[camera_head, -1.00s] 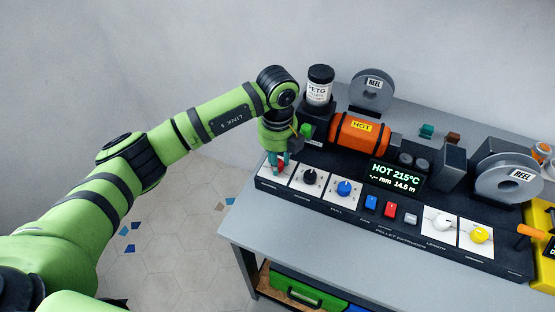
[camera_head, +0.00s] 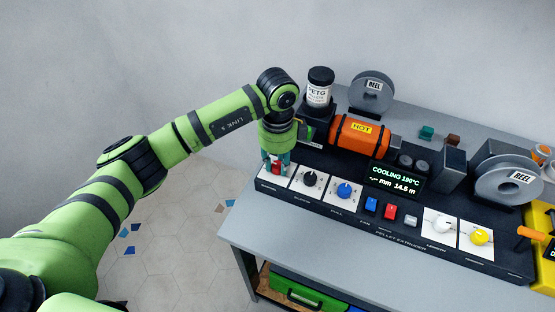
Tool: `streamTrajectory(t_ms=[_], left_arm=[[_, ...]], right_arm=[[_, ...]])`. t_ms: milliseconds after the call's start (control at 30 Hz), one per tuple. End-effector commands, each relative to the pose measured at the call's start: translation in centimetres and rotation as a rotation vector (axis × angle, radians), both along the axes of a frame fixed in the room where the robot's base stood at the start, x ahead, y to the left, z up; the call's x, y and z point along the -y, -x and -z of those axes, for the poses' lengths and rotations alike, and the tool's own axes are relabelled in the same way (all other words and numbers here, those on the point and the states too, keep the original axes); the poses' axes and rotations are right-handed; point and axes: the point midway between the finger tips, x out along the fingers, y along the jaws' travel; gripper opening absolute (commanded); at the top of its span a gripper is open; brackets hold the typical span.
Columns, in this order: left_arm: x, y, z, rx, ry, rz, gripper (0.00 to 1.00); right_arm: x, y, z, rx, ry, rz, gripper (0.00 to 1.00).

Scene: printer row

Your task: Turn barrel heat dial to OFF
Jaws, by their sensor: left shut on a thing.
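The barrel heat dial (camera_head: 276,169) is the red knob on the white plate at the left end of the black pellet extruder panel. My left gripper (camera_head: 276,166) comes down on it from above and is shut on it. The fingers hide much of the dial, so its pointer direction is hard to read. The display (camera_head: 397,177) reads "COOLING 190°C" and "14.5 m". The orange barrel (camera_head: 359,138) with a yellow HOT label lies behind the panel. My right gripper is not in view.
Right of the dial are a black knob (camera_head: 309,179), a blue knob (camera_head: 344,190), small push buttons, a white knob (camera_head: 442,224) and a yellow knob (camera_head: 480,236). A PETG jar (camera_head: 319,90) and reels stand behind. The grey table front (camera_head: 300,235) is clear.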

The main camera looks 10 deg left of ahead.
Motion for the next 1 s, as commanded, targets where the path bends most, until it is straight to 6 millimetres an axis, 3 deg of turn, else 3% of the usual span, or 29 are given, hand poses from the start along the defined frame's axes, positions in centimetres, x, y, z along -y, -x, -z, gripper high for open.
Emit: streamTrajectory(t_ms=[433,1000], left_arm=[[0.05,0.09,0.05,-0.003,0.001,-0.27,0.0],[0.04,0.07,0.1,-0.003,0.001,-0.328,0.0]], right_arm=[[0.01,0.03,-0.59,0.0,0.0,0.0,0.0],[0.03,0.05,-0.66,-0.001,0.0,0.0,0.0]])
